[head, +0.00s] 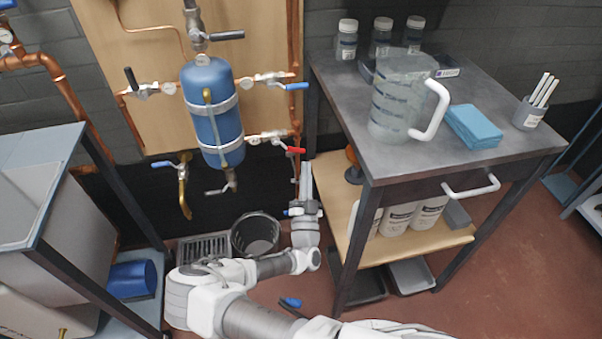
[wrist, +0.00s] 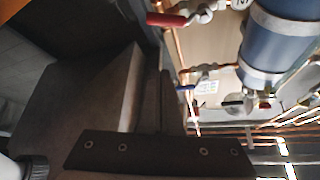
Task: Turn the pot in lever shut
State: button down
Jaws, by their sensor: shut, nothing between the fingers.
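The blue pot (head: 212,112) is a banded cylinder on the wooden board; it also shows in the wrist view (wrist: 282,38). On its right, an upper valve has a blue lever (head: 295,86) pointing right, in line with its pipe. A lower valve has a red lever (head: 296,151), also pointing right; a red lever shows in the wrist view (wrist: 167,19). A black lever (head: 131,78) on the left stands steeply tilted across its pipe. I cannot read which is the pot in lever. My gripper (head: 306,166) is shut and empty, just below the red lever, apart from it.
The grey bench (head: 430,165) stands close to the right of my gripper, with a jug (head: 400,100) on top. A black bin (head: 256,234) is on the floor below the pot. Copper pipes (head: 296,40) run beside the board. A grey-topped unit (head: 35,165) stands at left.

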aim_at(302, 151)
jog(key=w+b, duration=0.1)
jog(key=w, duration=0.1)
jog(key=w+b, duration=0.1)
jog(key=w, duration=0.1)
jog(key=w+a+r+b, duration=0.1)
jog(key=w, duration=0.2)
jog(key=shift+w+a+f, duration=0.1)
jog(key=shift+a+f, duration=0.15)
jog(key=shift+f, duration=0.3)
jog(key=shift+m+h, duration=0.4)
jog(key=shift+f+m+h, duration=0.15)
jog(key=shift+m+h, duration=0.25)
jog(key=shift+m, duration=0.4)
jog(key=shift+a+f+m+g+h+p, duration=0.15)
jog(key=shift+m+g+h+p, duration=0.15)
jog(key=shift+m+g+h, duration=0.5)
